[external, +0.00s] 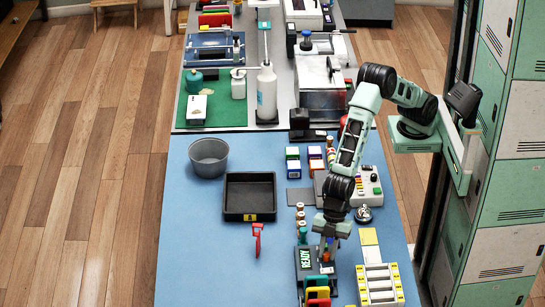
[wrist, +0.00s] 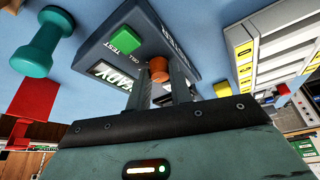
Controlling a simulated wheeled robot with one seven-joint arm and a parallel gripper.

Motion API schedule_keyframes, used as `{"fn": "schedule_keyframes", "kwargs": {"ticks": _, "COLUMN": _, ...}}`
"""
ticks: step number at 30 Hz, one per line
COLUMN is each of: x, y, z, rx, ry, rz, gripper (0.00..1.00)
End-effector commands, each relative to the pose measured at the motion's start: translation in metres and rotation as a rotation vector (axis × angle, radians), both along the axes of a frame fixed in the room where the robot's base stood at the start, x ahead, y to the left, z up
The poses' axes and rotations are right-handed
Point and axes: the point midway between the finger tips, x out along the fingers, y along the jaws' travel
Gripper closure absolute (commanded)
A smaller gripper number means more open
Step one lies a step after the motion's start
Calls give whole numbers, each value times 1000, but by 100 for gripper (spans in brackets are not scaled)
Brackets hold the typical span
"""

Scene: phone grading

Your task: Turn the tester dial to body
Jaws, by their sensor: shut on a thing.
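The tester (external: 303,260) is a dark box with a "READY" display on the blue table, near the front. In the wrist view its dark top (wrist: 150,30) carries a green button (wrist: 125,40) marked "TEST" and an orange dial (wrist: 159,68). My gripper (external: 326,250) points down over the tester. In the wrist view its two fingers (wrist: 158,85) are closed around the dial. The dial's pointer and setting labels are too small or hidden to read.
A teal peg-shaped thing (wrist: 43,45) stands beside the tester. A white rack with yellow labels (external: 380,284) is to the right. Coloured folders (external: 317,291) stand in front. A black tray (external: 249,197) and a grey bowl (external: 208,157) are farther left. The table's left front is clear.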

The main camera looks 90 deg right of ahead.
Motion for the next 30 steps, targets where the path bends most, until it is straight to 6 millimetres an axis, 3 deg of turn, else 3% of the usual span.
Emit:
{"fn": "schedule_keyframes", "kwargs": {"ticks": 5, "x": 0, "y": 1, "z": 1, "rx": 3, "ry": -2, "rz": 1, "gripper": 100}}
{"fn": "schedule_keyframes", "kwargs": {"ticks": 6, "x": 0, "y": 1, "z": 1, "rx": 3, "ry": -2, "rz": 1, "gripper": 76}}
{"fn": "schedule_keyframes", "kwargs": {"ticks": 8, "x": 0, "y": 1, "z": 1, "rx": 3, "ry": -2, "rz": 1, "gripper": 59}}
{"fn": "schedule_keyframes", "kwargs": {"ticks": 9, "x": 0, "y": 1, "z": 1, "rx": 3, "ry": -2, "rz": 1, "gripper": 58}}
{"fn": "schedule_keyframes", "kwargs": {"ticks": 20, "x": 0, "y": -2, "z": 6, "rx": 2, "ry": -1, "rz": 2, "gripper": 58}}
{"fn": "schedule_keyframes", "kwargs": {"ticks": 23, "x": -2, "y": -7, "z": 19, "rx": 1, "ry": -2, "rz": 1, "gripper": 58}}
{"fn": "schedule_keyframes", "kwargs": {"ticks": 30, "x": -9, "y": -26, "z": 68, "rx": 4, "ry": -4, "rz": 0, "gripper": 58}}
